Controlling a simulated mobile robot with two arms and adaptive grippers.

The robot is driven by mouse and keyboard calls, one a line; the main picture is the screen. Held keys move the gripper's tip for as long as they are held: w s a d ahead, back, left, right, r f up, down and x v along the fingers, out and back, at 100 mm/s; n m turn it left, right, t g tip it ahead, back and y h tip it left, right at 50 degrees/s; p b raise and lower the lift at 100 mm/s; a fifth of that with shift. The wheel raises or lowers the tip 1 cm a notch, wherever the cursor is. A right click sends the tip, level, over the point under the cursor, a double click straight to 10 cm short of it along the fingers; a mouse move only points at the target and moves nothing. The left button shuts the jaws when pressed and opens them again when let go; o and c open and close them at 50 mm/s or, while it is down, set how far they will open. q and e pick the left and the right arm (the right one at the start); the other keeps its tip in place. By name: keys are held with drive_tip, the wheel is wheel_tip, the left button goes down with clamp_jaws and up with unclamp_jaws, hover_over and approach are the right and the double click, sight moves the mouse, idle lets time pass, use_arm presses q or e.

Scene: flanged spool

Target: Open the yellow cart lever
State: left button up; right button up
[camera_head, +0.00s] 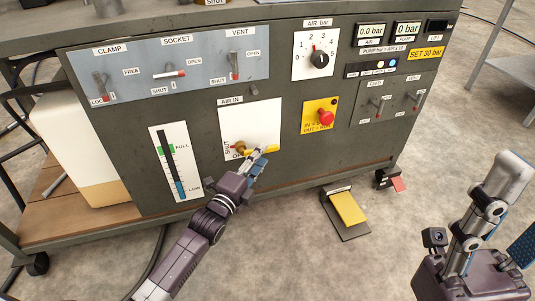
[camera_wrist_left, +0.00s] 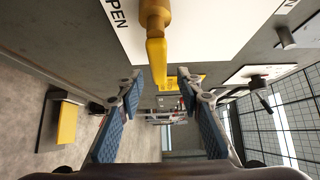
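The yellow lever (camera_head: 262,151) sits on a brass valve (camera_head: 239,147) at the bottom of the white AIR IN plate (camera_head: 262,118). Its handle points right in the head view. SHUT is printed left of the valve; the OPEN print below is partly covered. In the left wrist view the lever (camera_wrist_left: 157,62) hangs between the lines of the two blue-padded fingers. My left gripper (camera_wrist_left: 159,84) is open, with a gap on both sides of the lever; I cannot see contact. My right gripper (camera_head: 508,215) is at the lower right, cut by the picture edge, away from the panel.
A red knob on a yellow plate (camera_head: 315,103) is right of the valve. A level gauge (camera_head: 158,138) is on the left. Several small levers and an air dial (camera_head: 301,48) are above. A yellow pedal (camera_head: 347,209) stands on the floor.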

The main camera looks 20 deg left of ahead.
sight(267, 152)
use_arm(q)
drive_tip(key=shift+w+d+f+b, duration=0.15)
drive_tip(key=shift+w+b, duration=0.1)
drive_tip(key=shift+w, duration=0.5)
drive_tip(key=shift+w+d+r+b, duration=0.15)
drive_tip(key=shift+w+b, duration=0.1)
drive_tip(key=shift+w, duration=0.5)
drive_tip(key=shift+w+d+f+b, duration=0.15)
drive_tip(key=shift+w+b, duration=0.1)
drive_tip(key=shift+w, duration=0.5)
clamp_jaws()
